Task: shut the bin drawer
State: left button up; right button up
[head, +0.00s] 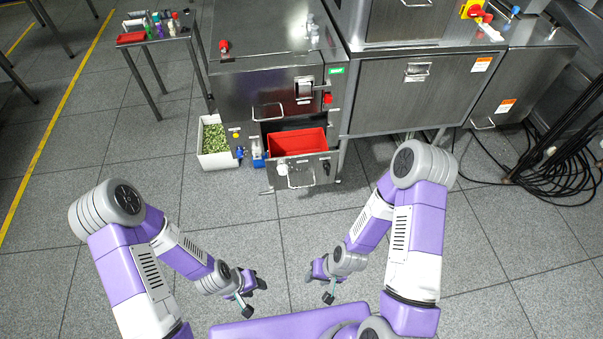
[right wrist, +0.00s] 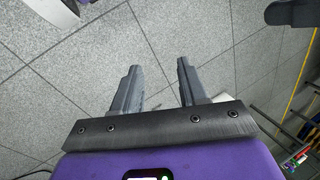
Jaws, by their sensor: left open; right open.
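The bin drawer (head: 304,174) is pulled out from the lower front of the steel machine. My left gripper (head: 254,294) is open and empty, low over the floor in front of the machine and well apart from the drawer. My right gripper (head: 322,283) is open and empty, also well apart from the drawer. In the right wrist view its two fingers (right wrist: 158,88) stand apart with only floor tiles between them.
A white bin of green pieces (head: 214,139) stands on the floor left of the drawer. A small table (head: 133,42) with a red tray and bottles is at the back left. Black cables (head: 556,165) lie at the right. The floor before the drawer is clear.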

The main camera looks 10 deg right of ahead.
aim_at(304, 171)
jog(key=z, duration=0.35)
jog(key=k, duration=0.45)
jog(key=z, duration=1.1)
jog(key=i, duration=0.35)
jog(key=u, duration=0.8)
jog(key=i, duration=0.6)
jog(key=u, duration=0.65)
